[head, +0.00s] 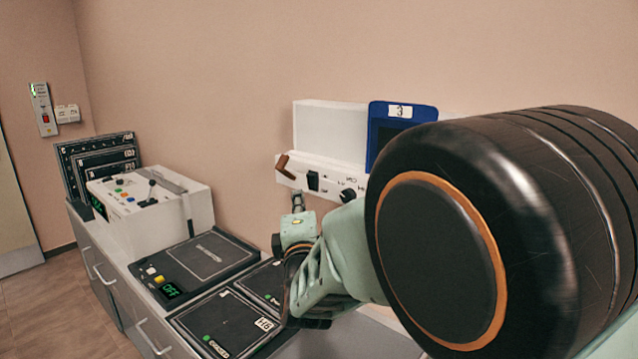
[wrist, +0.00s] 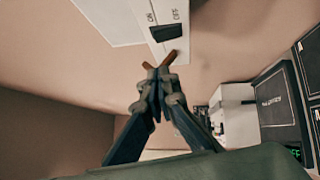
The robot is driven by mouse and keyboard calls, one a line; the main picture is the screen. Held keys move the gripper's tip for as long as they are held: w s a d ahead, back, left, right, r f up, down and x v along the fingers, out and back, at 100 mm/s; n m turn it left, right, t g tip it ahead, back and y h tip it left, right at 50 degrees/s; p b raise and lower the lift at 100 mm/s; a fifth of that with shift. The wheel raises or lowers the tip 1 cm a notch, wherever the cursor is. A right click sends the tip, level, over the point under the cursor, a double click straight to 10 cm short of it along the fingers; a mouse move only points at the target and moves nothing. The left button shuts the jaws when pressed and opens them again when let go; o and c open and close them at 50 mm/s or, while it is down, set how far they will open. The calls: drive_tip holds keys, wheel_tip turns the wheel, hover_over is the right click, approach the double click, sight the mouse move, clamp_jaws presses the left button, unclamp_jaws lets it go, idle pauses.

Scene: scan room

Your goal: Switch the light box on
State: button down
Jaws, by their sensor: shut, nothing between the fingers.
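The light box (head: 328,131) is a white wall unit with a pale upright panel and a control strip below. A black rocker switch (head: 313,181) sits on the strip. In the wrist view this switch (wrist: 166,33) lies beside the words ON and OFF. Whether the panel is lit is hard to tell; it looks plain white. My gripper (head: 298,197) is shut and empty, just below the strip and the switch. In the wrist view its fingertips (wrist: 159,76) point toward the strip, with a visible gap to the switch.
A brown lever (head: 283,163) sticks out at the strip's left end, and a round black knob (head: 347,195) sits right of the switch. A blue frame marked 3 (head: 403,125) stands to the right. A white console (head: 152,203) and a black pad reading OFF (head: 195,263) occupy the counter.

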sight(312, 174)
drive_tip(key=shift+w+d+r+p, duration=0.1)
drive_tip(key=shift+w+d+r, duration=0.2)
drive_tip(key=shift+w, duration=0.85)
drive_tip(key=shift+w+d+r+p, duration=0.15)
drive_tip(key=shift+w+d, duration=0.2)
drive_tip(key=shift+w, duration=0.8)
drive_tip(key=shift+w+d+r+p, duration=0.1)
drive_tip(key=shift+w+d+r, duration=0.2)
drive_tip(key=shift+w, duration=0.85)
drive_tip(key=shift+f, duration=0.1)
drive_tip(key=shift+w+d+r+m+g+h+p, duration=0.2)
drive_tip(key=shift+r+m+g+p, duration=0.15)
drive_tip(key=shift+p, duration=0.25)
drive_tip(key=shift+w+d+r+m+g+h+p, duration=0.15)
drive_tip(key=shift+d+r+m+p, duration=0.1)
drive_tip(key=shift+r+p, duration=0.25)
drive_tip(key=shift+f+g, duration=0.3)
drive_tip(key=shift+f, duration=0.05)
drive_tip(key=shift+a+f, duration=0.1)
drive_tip(key=shift+f, duration=0.05)
drive_tip(key=shift+w, duration=0.1)
